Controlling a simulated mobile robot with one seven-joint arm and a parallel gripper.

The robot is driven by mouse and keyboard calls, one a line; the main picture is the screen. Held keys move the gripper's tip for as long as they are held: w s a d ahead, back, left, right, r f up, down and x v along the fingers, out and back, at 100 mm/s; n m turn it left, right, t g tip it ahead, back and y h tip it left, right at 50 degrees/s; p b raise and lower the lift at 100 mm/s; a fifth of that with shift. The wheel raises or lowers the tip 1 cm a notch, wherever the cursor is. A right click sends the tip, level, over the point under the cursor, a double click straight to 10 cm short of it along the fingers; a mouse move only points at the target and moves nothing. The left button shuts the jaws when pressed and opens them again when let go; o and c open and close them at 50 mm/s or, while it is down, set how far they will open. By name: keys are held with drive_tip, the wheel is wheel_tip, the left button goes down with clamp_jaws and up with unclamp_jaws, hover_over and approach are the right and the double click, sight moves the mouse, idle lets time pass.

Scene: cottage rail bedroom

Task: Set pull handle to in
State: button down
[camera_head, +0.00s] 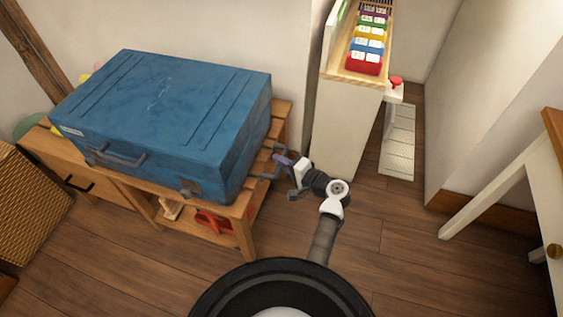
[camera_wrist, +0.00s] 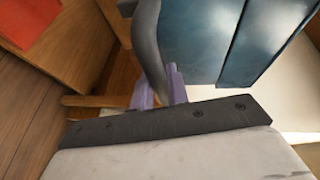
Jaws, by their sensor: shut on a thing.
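The blue case (camera_head: 165,110) lies flat on a wooden bench, its lid closed. A dark grey pull handle (camera_head: 269,177) stands out from the case's right end, beside the bench edge. In the wrist view the handle (camera_wrist: 148,45) is a thick curved bar running down between the purple fingertips. My gripper (camera_head: 283,160) is at the handle, to the right of the case, with its jaws closed on the bar. The wrist view shows the fingertips (camera_wrist: 160,88) on both sides of it. The handle's gripped part is partly hidden.
The wooden bench (camera_head: 238,212) has a lower shelf with red items (camera_head: 213,222). A pale cabinet (camera_head: 345,130) with coloured boxes on top stands just right of my gripper. A white table (camera_head: 510,190) is at the far right. Wooden floor (camera_head: 390,245) is clear in front.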

drive_tip(key=shift+w+a, duration=0.25)
drive_tip(key=shift+a, duration=0.45)
drive_tip(key=shift+w+a, duration=0.2)
drive_tip(key=shift+a, duration=0.5)
drive_tip(key=shift+w+a, duration=0.25)
drive_tip(key=shift+a, duration=0.45)
drive_tip(key=c, duration=1.4)
unclamp_jaws()
drive_tip(key=shift+a, duration=0.1)
drive_tip(key=shift+o, duration=0.2)
drive_tip(key=shift+f, duration=0.15)
drive_tip(key=shift+s+d, duration=0.1)
drive_tip(key=shift+d, duration=0.15)
